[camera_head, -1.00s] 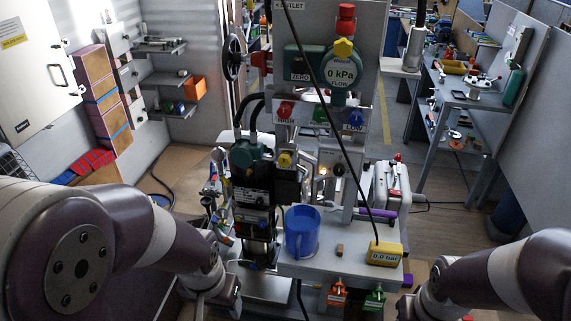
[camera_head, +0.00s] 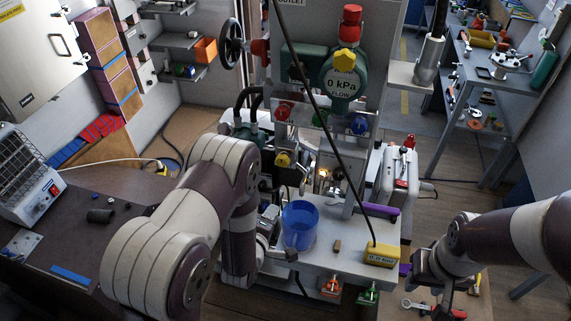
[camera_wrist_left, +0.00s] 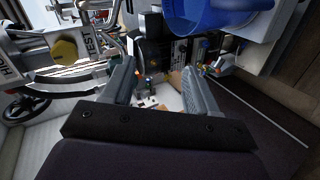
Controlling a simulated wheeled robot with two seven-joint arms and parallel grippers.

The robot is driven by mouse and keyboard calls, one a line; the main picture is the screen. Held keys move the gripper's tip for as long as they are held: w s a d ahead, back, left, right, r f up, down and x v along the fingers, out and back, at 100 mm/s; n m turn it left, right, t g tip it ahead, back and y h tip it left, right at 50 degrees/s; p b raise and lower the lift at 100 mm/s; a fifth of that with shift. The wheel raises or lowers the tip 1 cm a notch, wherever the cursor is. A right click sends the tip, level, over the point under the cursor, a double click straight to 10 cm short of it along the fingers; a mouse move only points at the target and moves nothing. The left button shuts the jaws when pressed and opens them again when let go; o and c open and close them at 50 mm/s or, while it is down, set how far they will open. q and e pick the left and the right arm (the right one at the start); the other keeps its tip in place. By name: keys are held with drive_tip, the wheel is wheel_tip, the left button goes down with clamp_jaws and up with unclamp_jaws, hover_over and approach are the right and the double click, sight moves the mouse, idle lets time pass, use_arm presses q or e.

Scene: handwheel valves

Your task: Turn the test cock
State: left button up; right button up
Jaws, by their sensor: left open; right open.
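A yellow knob (camera_head: 282,160), which I take to be the test cock, sits low on the front of the grey panel. It also shows at upper left in the left wrist view (camera_wrist_left: 66,50), beside partly readable lettering. My left arm passes just in front of the panel and beside this knob. My left gripper (camera_wrist_left: 158,78) is open with nothing between its fingers. In the head view its fingers are mostly hidden near the blue mug. The yellow knob lies outside its fingers, to the left. My right gripper (camera_head: 438,297) is open and empty, low at right, away from the panel.
A blue mug (camera_head: 300,226) and a yellow gauge box (camera_head: 381,255) stand on the grey shelf (camera_head: 335,262). Red (camera_head: 283,112) and blue (camera_head: 358,125) knobs sit above the yellow one. A black cable hangs across the panel. A dark bench (camera_head: 90,190) lies at left.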

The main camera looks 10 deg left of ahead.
use_arm(q)
wheel_tip(320, 180, up, 5)
drive_tip(key=w+n+t, duration=0.3)
drive_tip(key=n+t, duration=0.3)
drive_tip(key=n, duration=0.1)
approach(281, 164)
drive_tip(key=w, duration=0.7)
drive_tip(key=shift+w+d+r+b, duration=0.15)
drive_tip(key=shift+w+r+b, duration=0.15)
drive_tip(key=shift+w+r, duration=0.1)
drive_tip(key=shift+w+f, duration=0.2)
drive_tip(key=shift+w, duration=0.05)
drive_tip(key=shift+r, duration=0.15)
drive_tip(key=shift+c, duration=0.6)
drive_tip(key=c, duration=0.6)
drive_tip(key=shift+s, duration=0.1)
drive_tip(key=shift+c, duration=0.2)
